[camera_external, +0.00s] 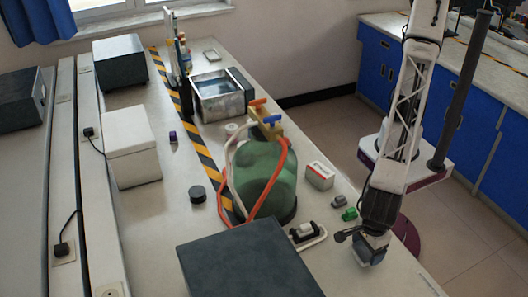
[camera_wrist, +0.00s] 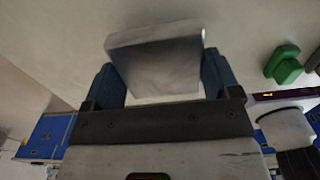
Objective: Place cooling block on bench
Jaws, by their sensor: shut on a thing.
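The cooling block (camera_wrist: 158,62) is a silver-grey metal block between the two blue fingers of my gripper (camera_wrist: 160,80) in the wrist view. My gripper is shut on it. In the external view my gripper (camera_external: 374,238) points down at the right edge of the bench (camera_external: 340,270), with the block (camera_external: 368,254) at its tip. The block is low over the bench top or touching it; I cannot tell which. My fingers partly hide its sides.
A green piece (camera_external: 349,214) and a small grey piece (camera_external: 338,201) lie behind my gripper. A white box (camera_external: 320,175), a green glass bottle (camera_external: 264,178) with red tubing and a large dark box (camera_external: 245,262) stand to the left. Bare bench lies around the block.

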